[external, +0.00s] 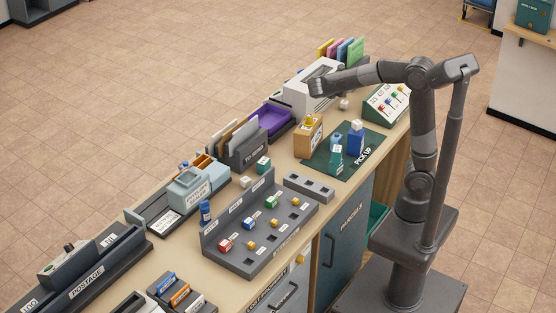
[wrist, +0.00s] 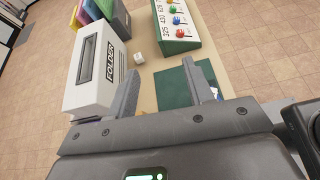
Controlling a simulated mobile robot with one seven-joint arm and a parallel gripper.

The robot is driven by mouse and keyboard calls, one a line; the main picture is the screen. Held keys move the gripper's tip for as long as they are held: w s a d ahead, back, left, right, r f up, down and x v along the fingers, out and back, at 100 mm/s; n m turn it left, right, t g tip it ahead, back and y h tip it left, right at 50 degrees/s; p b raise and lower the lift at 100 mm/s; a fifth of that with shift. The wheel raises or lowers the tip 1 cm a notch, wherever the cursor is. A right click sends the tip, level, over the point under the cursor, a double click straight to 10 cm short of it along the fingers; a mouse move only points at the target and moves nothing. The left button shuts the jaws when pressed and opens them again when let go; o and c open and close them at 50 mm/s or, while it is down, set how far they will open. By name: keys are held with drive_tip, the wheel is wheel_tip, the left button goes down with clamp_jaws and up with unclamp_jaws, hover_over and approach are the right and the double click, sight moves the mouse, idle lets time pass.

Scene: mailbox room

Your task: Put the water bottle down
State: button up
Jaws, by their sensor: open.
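Two bottle-like items stand upright on the green PICK UP mat (external: 318,168) in the external view. One is a blue bottle (external: 355,142) with a pale top, and beside it is a smaller teal one (external: 336,160). I cannot tell for sure which is the water bottle. My gripper (external: 317,88) is above the counter near the white folder box, apart from both. In the wrist view my gripper (wrist: 160,67) has its fingers spread with nothing held between them. The mat (wrist: 172,88) shows beyond the fingers, partly hidden by the right one.
The white FOLDER box (wrist: 95,75) stands close left of the fingers. A small white cube (wrist: 139,57) and a green key board (wrist: 176,25) lie beyond. An orange-brown box (external: 308,137) stands at the mat's left. A grey slotted rack (external: 255,245) fills the nearer counter.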

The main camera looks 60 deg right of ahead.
sight(340, 134)
drive_tip(key=shift+n+h, duration=0.3)
drive_tip(key=f, duration=1.4)
drive_tip(key=w+f, duration=0.1)
drive_tip(key=f, duration=0.6)
drive_tip(key=shift+f, duration=0.15)
wheel_tip(340, 134, down, 3)
drive_tip(key=shift+d+f, duration=0.15)
drive_tip(key=shift+x, duration=1.25)
drive_tip(key=shift+c, duration=0.4)
drive_tip(key=c, duration=0.8)
drive_tip(key=shift+r, duration=0.25)
